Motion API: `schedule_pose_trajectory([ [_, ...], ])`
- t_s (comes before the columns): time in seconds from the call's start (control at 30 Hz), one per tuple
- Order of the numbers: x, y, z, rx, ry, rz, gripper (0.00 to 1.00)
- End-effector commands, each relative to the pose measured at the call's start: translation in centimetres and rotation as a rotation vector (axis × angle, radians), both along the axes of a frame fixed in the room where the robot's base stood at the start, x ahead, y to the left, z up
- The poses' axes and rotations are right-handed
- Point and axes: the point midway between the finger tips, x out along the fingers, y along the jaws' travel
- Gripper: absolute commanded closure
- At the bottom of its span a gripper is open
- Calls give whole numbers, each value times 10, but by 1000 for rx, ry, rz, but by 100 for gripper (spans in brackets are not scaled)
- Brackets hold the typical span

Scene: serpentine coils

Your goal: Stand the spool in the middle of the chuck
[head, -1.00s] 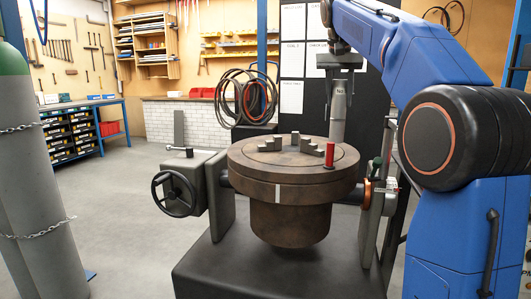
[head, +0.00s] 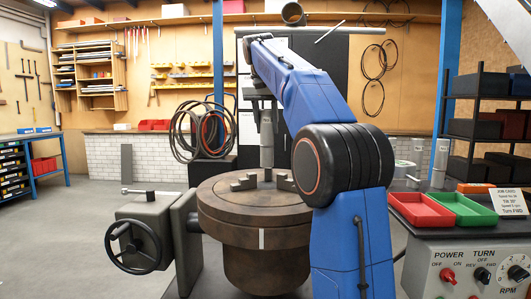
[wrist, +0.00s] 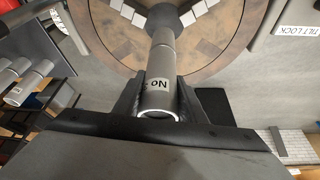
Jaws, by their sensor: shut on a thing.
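The spool (head: 266,138) is a grey upright pipe piece. My gripper (head: 262,97) is shut on its upper part. The spool also shows in the wrist view (wrist: 162,65), with a "No" label and an open ring end between the fingers (wrist: 158,100). The chuck (head: 225,208) is a round brown turntable with stepped grey jaws on top. In the wrist view the chuck (wrist: 108,50) lies below the spool, whose far end overlaps the dark centre. In the head view the spool's lower end shows just above the jaws; I cannot tell whether it touches.
A handwheel (head: 137,247) stands left of the chuck. Red (head: 420,209) and green (head: 461,207) trays and a control panel (head: 470,270) are at the right. My blue arm hides the chuck's right side. Hoses (head: 205,130) hang behind.

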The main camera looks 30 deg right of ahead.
Motion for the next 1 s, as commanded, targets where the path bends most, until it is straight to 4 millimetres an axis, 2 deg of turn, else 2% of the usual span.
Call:
schedule_pose_trajectory([
  [0.1, -1, 0, -15, 0, 1, 1, 100],
  [0.37, 0, 0, -32, -1, -1, 0, 100],
  [0.63, -1, 0, -61, -1, 0, 1, 100],
  [1.0, 0, 0, -67, 0, -1, 0, 100],
])
